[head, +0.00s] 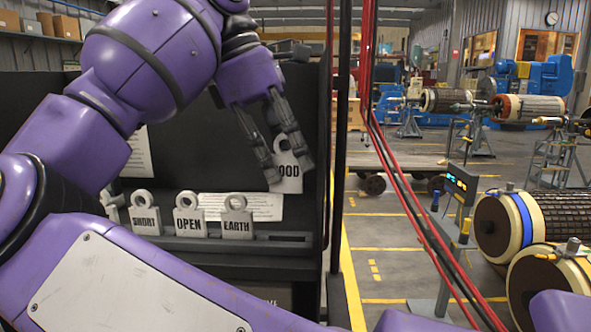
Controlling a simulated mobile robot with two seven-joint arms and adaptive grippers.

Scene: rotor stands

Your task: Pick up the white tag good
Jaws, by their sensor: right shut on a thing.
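The white tag good (289,180) hangs below the fingertips of my right gripper (283,150), with the letters "OOD" showing and its left part hidden by a finger. My right gripper is shut on the upper part of the tag. It holds the tag upright in front of the black board, higher than the other tags and apart from them. My left gripper is not in view.
White tags marked short (146,221), open (189,222) and earth (237,224) stand in a row on the black rack (270,262), with another partly hidden at left. A bare slot (290,237) lies right of earth. A black post (341,130) and red cables (400,195) stand to the right.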

